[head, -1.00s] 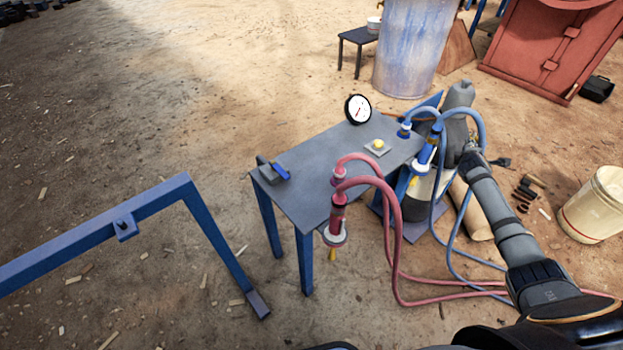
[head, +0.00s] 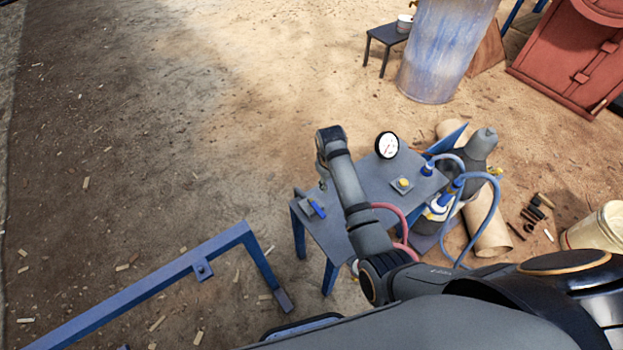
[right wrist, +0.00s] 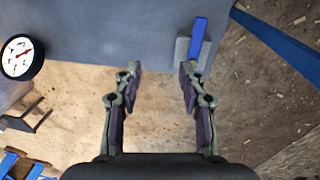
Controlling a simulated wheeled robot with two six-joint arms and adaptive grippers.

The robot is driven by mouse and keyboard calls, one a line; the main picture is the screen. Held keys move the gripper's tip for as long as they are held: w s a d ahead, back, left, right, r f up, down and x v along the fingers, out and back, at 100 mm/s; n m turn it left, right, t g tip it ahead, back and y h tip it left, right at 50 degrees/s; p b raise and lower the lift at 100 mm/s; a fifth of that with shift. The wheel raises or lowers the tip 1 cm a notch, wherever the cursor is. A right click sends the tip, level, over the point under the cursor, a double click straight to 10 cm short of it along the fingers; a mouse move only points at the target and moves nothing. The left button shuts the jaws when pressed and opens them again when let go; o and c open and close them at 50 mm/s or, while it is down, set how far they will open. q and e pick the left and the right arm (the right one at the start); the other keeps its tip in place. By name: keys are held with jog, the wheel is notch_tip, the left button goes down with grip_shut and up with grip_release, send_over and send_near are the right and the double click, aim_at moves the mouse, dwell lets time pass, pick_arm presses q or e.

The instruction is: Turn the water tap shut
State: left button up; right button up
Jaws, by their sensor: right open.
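The water tap, a small grey block with a blue lever (head: 316,208), sits at the left edge of the grey table (head: 345,228). In the right wrist view the tap's blue lever (right wrist: 198,42) lies beyond the tip of the right-hand finger and points along the view. My right gripper (head: 323,183) is above the table's far left edge, beside and a little above the tap. In the right wrist view the right gripper (right wrist: 161,70) is open, with nothing between its fingers. My left gripper is in no view.
A round gauge (head: 387,145) and a yellow button (head: 403,183) are on the table. Blue hoses (head: 486,215) and a red hose (head: 393,210) hang at its right and front. A blue frame (head: 180,268) stands at the lower left. The ground left of the table is open.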

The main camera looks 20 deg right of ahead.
jog(key=g+y, duration=0.1)
send_over(319, 211)
notch_tip(319, 211, down, 10)
jog(key=shift+f+b, duration=0.2)
jog(key=shift+b, duration=0.1)
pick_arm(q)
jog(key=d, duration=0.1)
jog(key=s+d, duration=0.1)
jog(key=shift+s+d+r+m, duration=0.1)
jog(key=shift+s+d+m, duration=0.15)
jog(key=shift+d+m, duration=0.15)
pick_arm(e)
jog(key=shift+c, duration=0.6)
grip_shut()
